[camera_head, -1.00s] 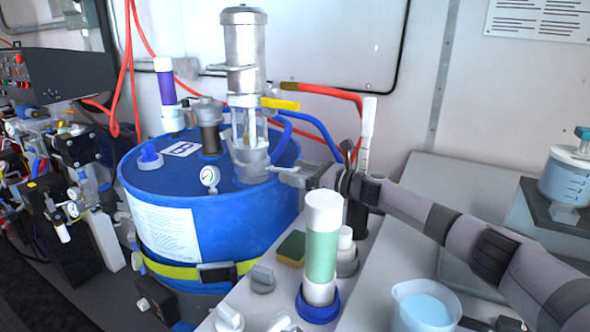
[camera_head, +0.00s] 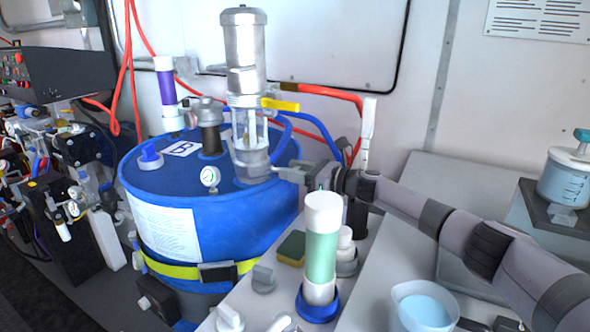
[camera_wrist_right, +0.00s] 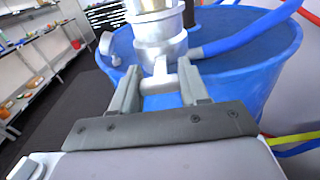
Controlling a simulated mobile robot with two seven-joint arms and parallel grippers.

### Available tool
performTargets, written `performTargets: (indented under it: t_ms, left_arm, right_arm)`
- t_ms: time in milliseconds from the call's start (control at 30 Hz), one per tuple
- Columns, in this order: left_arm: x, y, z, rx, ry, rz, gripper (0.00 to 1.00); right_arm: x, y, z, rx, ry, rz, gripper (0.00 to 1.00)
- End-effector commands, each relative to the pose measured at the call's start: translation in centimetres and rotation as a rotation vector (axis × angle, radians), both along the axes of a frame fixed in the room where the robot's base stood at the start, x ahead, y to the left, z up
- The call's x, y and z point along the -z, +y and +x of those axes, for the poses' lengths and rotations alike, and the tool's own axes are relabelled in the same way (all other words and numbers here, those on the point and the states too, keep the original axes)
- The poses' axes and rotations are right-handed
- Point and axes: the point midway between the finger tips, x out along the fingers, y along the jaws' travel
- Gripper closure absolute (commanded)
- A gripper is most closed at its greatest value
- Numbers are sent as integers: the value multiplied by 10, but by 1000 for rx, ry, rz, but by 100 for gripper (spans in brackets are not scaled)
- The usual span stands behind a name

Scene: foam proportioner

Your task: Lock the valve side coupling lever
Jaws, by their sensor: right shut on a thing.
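The silver pump with its coupling (camera_head: 249,158) stands upright on top of the blue drum (camera_head: 165,200). In the right wrist view the grey metal coupling (camera_wrist_right: 158,42) has a short grey lever (camera_wrist_right: 160,83) sticking out toward my gripper. My right gripper (camera_head: 284,172) reaches in from the right at the coupling's lower part. In the right wrist view my right gripper (camera_wrist_right: 160,90) has a finger on each side of the lever and is shut on it. The fingers partly hide the lever in the head view. My left gripper is not in view.
A yellow handle (camera_head: 281,104) with red and blue hoses lies behind the pump. A green-and-white cylinder (camera_head: 321,248) and a cup of blue liquid (camera_head: 424,308) stand on the counter below my right arm. A pressure gauge (camera_head: 210,177) stands on the drum lid.

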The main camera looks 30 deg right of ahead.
Motion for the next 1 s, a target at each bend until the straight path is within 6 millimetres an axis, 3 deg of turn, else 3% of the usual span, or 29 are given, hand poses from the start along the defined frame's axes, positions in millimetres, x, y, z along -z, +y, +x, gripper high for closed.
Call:
performTargets:
  t_ms: [400,1000]
  left_arm:
    - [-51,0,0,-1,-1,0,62]
    - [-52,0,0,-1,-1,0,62]
  right_arm:
    - [-22,1,4,1,180,-114,100]
    - [-37,7,14,2,467,-279,100]
